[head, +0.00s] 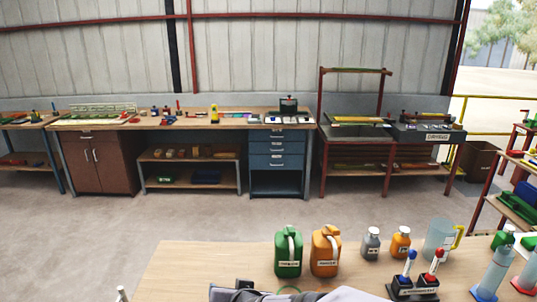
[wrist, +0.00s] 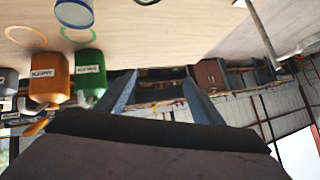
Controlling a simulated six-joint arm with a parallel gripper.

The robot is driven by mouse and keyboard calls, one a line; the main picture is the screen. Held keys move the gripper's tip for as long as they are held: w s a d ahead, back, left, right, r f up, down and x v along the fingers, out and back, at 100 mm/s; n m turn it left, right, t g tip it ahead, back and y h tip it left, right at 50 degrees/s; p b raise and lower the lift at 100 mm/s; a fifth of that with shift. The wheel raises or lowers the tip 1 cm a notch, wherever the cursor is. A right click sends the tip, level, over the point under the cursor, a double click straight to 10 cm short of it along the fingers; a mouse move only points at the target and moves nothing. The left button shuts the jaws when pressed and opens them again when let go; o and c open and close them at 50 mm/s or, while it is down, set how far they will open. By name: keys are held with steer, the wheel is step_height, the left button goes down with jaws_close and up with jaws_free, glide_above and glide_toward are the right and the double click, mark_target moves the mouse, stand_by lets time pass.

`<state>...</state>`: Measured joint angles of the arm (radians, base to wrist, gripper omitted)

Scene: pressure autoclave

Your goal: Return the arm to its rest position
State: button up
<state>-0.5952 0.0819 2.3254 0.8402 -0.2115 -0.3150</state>
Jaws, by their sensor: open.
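My gripper (wrist: 159,77) shows in the wrist view as two separated blue-grey fingers with nothing between them. It is open and empty. The wrist picture is upside down, with the tabletop (wrist: 170,28) at its top. In the head view, part of my grey arm (head: 300,296) lies low along the bottom edge over the near table (head: 190,268). The gripper's fingers cannot be made out clearly there. A green canister (head: 288,253) and an orange canister (head: 326,252) stand upright just beyond the arm. Both also show left of the fingers in the wrist view, apart from them.
A grey bottle (head: 371,245), an orange bottle (head: 400,244), a clear jug (head: 440,240) and a marker stand (head: 413,290) crowd the table's right side. A clear cylinder (head: 492,270) stands farther right. The table's left part is mostly bare. Workbenches line the back wall.

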steer(key=s+d+r+g+h+p, duration=0.2)
steer(key=s+d+g+p, duration=0.7)
steer(key=s+d, duration=1.1)
steer(key=d+h, duration=0.1)
steer(key=d, duration=0.2)
steer(key=shift+d+r+h, duration=0.2)
steer(key=shift+d+h, duration=0.15)
steer(key=shift+h, duration=0.05)
